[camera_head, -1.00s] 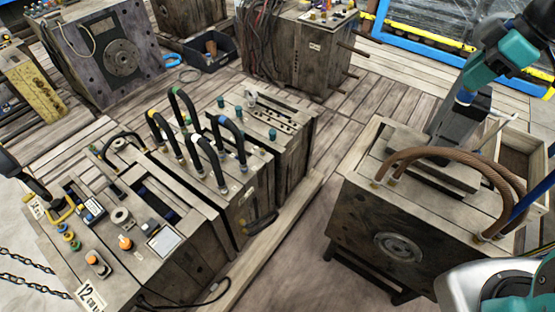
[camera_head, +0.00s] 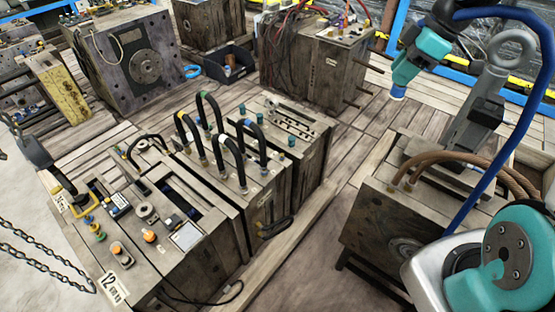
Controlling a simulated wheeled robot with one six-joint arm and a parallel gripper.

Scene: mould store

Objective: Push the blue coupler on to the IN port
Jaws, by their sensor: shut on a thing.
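My gripper (camera_head: 400,84) is at the upper right, at the lower end of the teal and black wrist. It points down and is shut on a small pale blue and white piece, which I take for the blue coupler (camera_head: 398,94). Its fingers are too small to make out. The held piece is above the plank floor, clear of every mould. A blue hose (camera_head: 532,110) loops down on the right beside my arm. The IN port cannot be picked out; no such label is readable.
A mould with brown hoses (camera_head: 385,222) stands at the lower right, with a grey lifting-eye block (camera_head: 478,110) on top. A mould with red cables (camera_head: 325,65) stands behind. A dark bin (camera_head: 228,66) is at the back.

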